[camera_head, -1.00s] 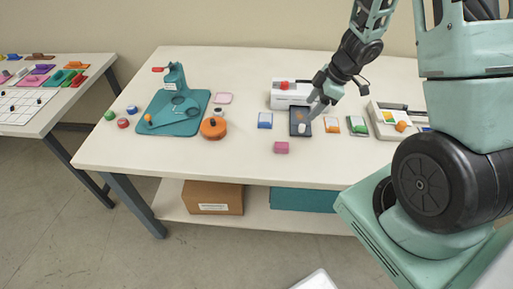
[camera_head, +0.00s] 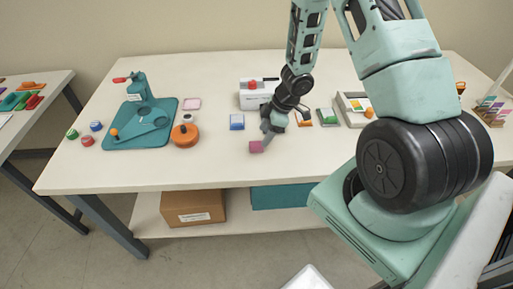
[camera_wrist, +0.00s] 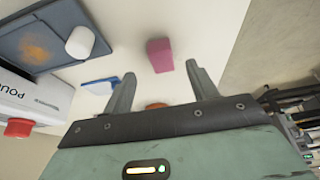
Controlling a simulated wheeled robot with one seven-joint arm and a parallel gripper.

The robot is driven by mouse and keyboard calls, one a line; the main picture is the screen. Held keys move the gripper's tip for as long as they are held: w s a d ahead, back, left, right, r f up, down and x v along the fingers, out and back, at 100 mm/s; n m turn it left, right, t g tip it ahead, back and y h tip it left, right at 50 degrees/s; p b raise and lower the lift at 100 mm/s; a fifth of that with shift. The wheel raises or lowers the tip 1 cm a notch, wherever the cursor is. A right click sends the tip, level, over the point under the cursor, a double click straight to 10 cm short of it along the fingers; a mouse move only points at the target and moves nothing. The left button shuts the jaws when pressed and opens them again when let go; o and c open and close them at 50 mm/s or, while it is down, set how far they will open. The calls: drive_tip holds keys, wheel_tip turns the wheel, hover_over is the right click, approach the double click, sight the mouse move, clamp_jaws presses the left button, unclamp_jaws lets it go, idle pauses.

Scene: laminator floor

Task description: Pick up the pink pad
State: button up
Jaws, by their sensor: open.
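The pink pad, a small pink block (camera_head: 256,147), lies on the white table near its front edge. My gripper (camera_head: 268,133) is low over the table, just behind and right of the block in the head view. In the wrist view the pink block (camera_wrist: 160,55) shows between and just beyond the two fingertips of my open gripper (camera_wrist: 161,70). Nothing is held between the fingers. I cannot tell the exact height of the fingertips above the table.
A white machine (camera_head: 258,98) with a red knob and a blue-and-white block (camera_head: 237,121) stand behind. A dark plate (camera_wrist: 42,38) with a white cylinder (camera_wrist: 80,42) is near.

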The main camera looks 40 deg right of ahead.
sight(257, 143)
drive_tip(key=x, duration=0.5)
drive_tip(key=shift+a+r+b, duration=0.15)
drive_tip(key=shift+a+b, duration=0.1)
drive_tip(key=shift+b, duration=0.05)
drive_tip(key=c, duration=1.1)
drive_tip(key=shift+o, duration=0.2)
drive_tip(key=shift+r, duration=0.1)
wheel_tip(257, 143, up, 10)
drive_tip(key=p, duration=0.3)
drive_tip(key=o, duration=0.4)
drive_tip(key=shift+c, duration=1.6)
drive_tip(key=shift+w, duration=0.1)
